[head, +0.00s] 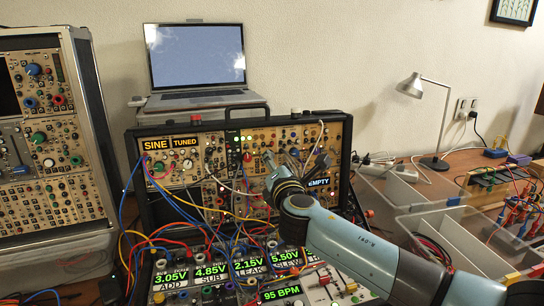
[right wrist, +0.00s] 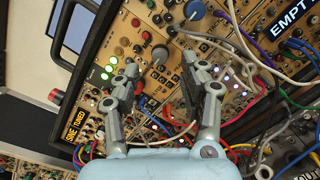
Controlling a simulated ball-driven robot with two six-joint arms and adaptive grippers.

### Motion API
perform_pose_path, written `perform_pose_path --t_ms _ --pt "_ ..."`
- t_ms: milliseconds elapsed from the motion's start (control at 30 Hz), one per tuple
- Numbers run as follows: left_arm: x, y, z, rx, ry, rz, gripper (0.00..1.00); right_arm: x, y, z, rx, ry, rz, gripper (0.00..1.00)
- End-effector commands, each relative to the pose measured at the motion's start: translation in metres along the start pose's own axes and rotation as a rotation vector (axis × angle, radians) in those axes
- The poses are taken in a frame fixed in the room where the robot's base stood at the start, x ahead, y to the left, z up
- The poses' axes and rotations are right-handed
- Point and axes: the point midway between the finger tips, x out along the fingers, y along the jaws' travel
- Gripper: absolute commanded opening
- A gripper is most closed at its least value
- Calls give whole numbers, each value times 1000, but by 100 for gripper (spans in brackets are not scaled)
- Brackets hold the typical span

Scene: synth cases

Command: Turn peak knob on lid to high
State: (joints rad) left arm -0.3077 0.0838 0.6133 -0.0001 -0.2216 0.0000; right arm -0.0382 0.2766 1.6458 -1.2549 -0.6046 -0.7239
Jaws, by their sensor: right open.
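The lid (head: 348,205) is the upright black-framed part of the synth case, filled with cream panels of knobs, jacks and lights. It also fills much of the right wrist view (right wrist: 98,62), where it looks turned. No label reading "peak" is legible, so I cannot tell which knob is the peak knob. In the head view the right gripper (head: 288,160) is in front of the lid's right half. My left gripper is out of view.
Patch cables (head: 190,208) hang across the lid's lower part. A lower panel with green readouts (head: 210,272) lies in front. A laptop (head: 197,62) stands behind. A tall synth rack (head: 92,130) is at left; clear bins (head: 425,210) and a lamp (head: 411,86) are at right.

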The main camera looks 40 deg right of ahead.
Motion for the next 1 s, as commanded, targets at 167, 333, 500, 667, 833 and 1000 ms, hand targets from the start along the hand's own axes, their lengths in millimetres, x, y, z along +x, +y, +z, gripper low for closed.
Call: perform_pose_path --t_ms 167,333,500,667,833,1000 --pt "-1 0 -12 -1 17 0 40 28 0 0 0 -1 0 43" --pt "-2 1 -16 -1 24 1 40 40 0 0 1 0 -1 43" --pt "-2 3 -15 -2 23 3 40 41 0 0 1 1 -1 43" --pt "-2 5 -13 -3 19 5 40 41 0 0 1 1 -1 35" --pt "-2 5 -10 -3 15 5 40 41 0 0 1 1 -1 13" --pt "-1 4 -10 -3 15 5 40 41 0 0 1 1 -1 0"
